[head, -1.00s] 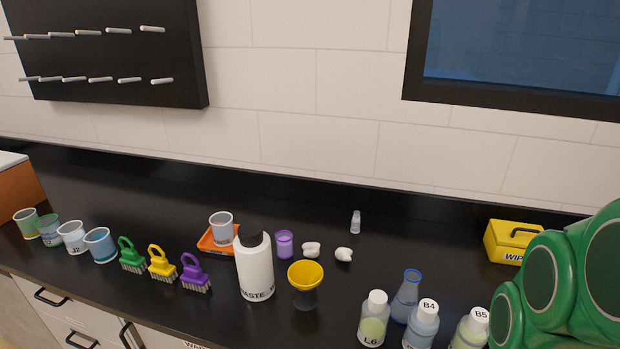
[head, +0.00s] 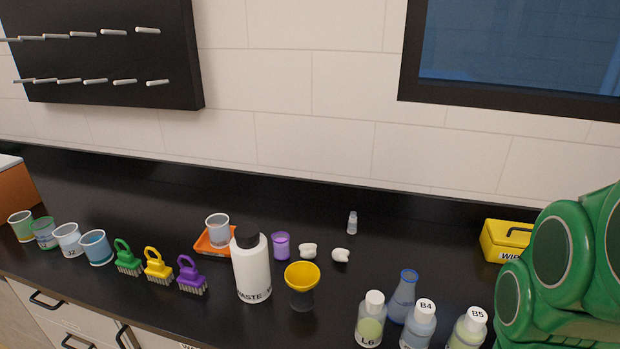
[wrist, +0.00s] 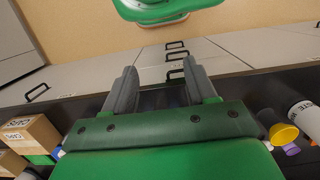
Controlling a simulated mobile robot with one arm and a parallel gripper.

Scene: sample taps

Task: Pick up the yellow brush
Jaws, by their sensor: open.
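The yellow brush (head: 157,266) stands on the black counter in the head view, bristles down and handle loop up. It is between the green brush (head: 127,258) on its left and the purple brush (head: 191,275) on its right. My gripper (wrist: 161,88) shows in the wrist view with its two grey fingers apart and nothing between them. It points toward the drawer fronts and floor, away from the brushes. In the head view only my green arm shows at the right edge. I cannot make out the yellow brush in the wrist view.
Several cups (head: 95,247) stand left of the brushes. The white waste bottle (head: 252,270), a yellow funnel (head: 302,277) and an orange tray (head: 208,243) are to the right. Several bottles (head: 370,322) stand near the front edge. The counter behind the brushes is clear.

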